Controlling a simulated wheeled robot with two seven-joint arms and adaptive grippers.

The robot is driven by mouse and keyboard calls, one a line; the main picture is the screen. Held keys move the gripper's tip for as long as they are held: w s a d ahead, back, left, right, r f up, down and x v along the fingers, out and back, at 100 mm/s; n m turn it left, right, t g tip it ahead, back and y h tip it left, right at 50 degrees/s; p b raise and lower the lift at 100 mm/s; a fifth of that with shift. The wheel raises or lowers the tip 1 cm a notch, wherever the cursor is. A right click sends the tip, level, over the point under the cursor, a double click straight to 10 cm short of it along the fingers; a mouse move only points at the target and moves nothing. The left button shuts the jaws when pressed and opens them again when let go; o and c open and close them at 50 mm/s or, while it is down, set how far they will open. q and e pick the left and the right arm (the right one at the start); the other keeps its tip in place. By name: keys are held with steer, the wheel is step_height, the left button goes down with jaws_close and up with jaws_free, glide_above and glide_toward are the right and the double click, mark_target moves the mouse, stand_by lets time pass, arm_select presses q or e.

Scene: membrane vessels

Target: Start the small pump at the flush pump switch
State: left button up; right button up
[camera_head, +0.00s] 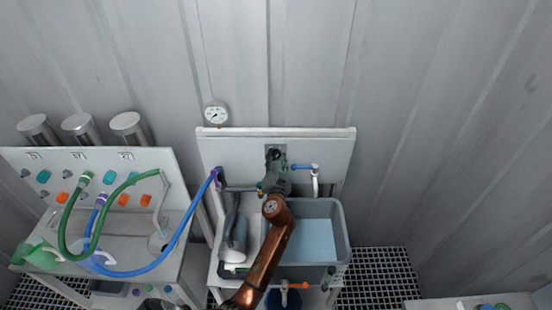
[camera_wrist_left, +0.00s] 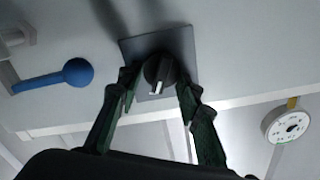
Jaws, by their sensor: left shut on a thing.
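The flush pump switch is a black rotary knob (camera_wrist_left: 158,72) with a white mark, on a dark square plate (camera_wrist_left: 184,42). The plate also shows on the upright white panel in the head view (camera_head: 282,154). The white mark points toward the bottom of the wrist view. My left gripper (camera_head: 273,170) is at the switch, its arm rising from below. In the wrist view its two green-black fingers (camera_wrist_left: 152,98) stand on either side of the knob, shut on it. The gripper hides most of the switch in the head view. My right gripper is not in view.
A blue-handled valve (camera_head: 303,167) is close right of the switch, above a grey basin of water (camera_head: 341,232). A panel (camera_head: 60,160) with green and blue hoses stands left.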

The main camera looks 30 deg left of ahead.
arm_select(q)
steer(key=shift+d+r+m, duration=0.1)
steer(key=shift+m, duration=0.4)
steer(key=o, duration=1.1)
steer(key=shift+o, duration=0.2)
steer(key=v, duration=0.7)
steer(key=shift+s+d, duration=0.15)
steer(key=shift+s, duration=0.1)
